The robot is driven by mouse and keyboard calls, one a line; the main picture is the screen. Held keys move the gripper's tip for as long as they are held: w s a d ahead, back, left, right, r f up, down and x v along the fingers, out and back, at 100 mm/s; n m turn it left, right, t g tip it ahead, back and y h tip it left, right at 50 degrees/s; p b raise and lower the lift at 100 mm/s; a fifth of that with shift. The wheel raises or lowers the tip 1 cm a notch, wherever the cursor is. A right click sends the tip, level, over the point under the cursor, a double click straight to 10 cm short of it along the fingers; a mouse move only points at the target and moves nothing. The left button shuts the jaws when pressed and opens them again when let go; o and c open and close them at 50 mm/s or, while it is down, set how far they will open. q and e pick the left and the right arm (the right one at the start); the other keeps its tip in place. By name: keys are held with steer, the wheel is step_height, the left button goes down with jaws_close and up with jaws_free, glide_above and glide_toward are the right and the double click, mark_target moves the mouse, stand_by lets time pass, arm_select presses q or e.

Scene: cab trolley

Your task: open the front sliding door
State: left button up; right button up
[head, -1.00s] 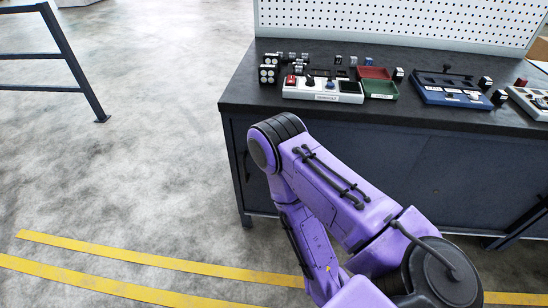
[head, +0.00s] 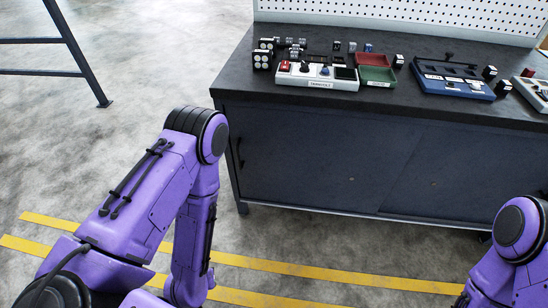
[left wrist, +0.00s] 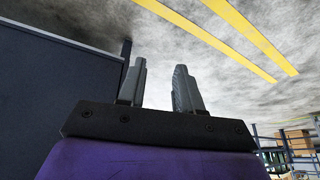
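The sliding doors are dark blue-grey panels in the front of the cabinet under the black worktop. The left panel (head: 310,160) and the right panel (head: 465,170) meet at a slanting seam, and both look closed. A dark handle (head: 240,152) shows at the left panel's left edge. My left arm reaches in from the left, in front of the cabinet's left end, with its gripper out of the head view. In the left wrist view my left gripper (left wrist: 158,88) has its fingers apart with nothing between them. The cabinet (left wrist: 50,85) is beside it at the left. My right gripper is hidden.
The worktop (head: 228,92) holds a white control box (head: 317,83), red and green trays (head: 376,73), a blue tray (head: 455,86) and small blocks. A dark railing (head: 75,50) stands at the left. Floor with yellow stripes (head: 320,272) is free before the cabinet.

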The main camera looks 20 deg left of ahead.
arm_select(q)
steer(key=w+a+f+m+t+b, duration=0.1)
steer(key=w+f+t+b, duration=0.25)
steer(key=w, duration=0.45)
steer(key=w+f+t+b, duration=0.2)
steer(key=w+f+b, duration=0.25)
steer(key=w, duration=0.25)
steer(key=m+t+h+b, duration=0.2)
steer(key=m+t+b, duration=0.3)
steer(key=t+b, duration=0.6)
glide_toward(238, 159)
steer(key=r+g+b, duration=0.1)
steer(key=g+b, duration=0.1)
steer(key=shift+h, duration=0.3)
steer(key=w, duration=0.7)
steer(key=w+b, duration=0.1)
steer(key=w, duration=0.2)
steer(key=shift+w+a+r, duration=0.25)
steer(key=shift+a+r, duration=0.05)
steer(key=shift+a, duration=0.05)
jaws_close()
